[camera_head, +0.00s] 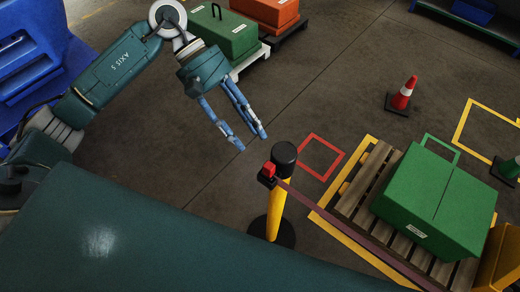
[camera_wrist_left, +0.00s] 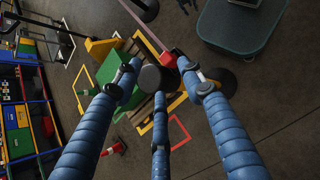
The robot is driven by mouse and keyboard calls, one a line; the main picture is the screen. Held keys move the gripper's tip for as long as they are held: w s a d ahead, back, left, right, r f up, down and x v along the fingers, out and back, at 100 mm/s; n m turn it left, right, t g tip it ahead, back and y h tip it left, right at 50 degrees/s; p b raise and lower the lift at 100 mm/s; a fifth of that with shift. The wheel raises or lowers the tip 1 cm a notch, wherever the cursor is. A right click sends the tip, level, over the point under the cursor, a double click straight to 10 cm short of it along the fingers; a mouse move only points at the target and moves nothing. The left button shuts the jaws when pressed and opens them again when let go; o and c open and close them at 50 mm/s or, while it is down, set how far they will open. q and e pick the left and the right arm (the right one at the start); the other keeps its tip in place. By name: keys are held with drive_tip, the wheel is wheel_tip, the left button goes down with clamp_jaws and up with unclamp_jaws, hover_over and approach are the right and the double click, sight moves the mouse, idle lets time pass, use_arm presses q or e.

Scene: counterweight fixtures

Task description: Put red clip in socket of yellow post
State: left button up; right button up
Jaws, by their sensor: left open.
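The yellow post (camera_head: 275,215) stands upright on a round black base, with a black cap (camera_head: 284,158) on top. The red clip (camera_head: 269,169) is at the left side of the cap, above a small black piece; I cannot tell whether it is seated in a socket. A dark strap (camera_head: 345,222) runs from there to the lower right. My left gripper (camera_head: 253,141) is open and empty, up and left of the post, fingers pointing toward it. In the left wrist view the cap (camera_wrist_left: 157,78) and red clip (camera_wrist_left: 169,60) show between the spread fingers (camera_wrist_left: 162,86). My right gripper is not in view.
A green case (camera_head: 435,200) lies on a wooden pallet (camera_head: 352,195) right of the post. A traffic cone (camera_head: 404,93) stands behind. Green (camera_head: 225,35) and orange (camera_head: 265,12) cases are at the back. A dark green surface (camera_head: 150,235) fills the front. Floor behind the post is clear.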

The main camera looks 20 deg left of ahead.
use_arm(q)
drive_tip(key=shift+b+v, duration=0.6)
drive_tip(key=shift+v, duration=1.95)
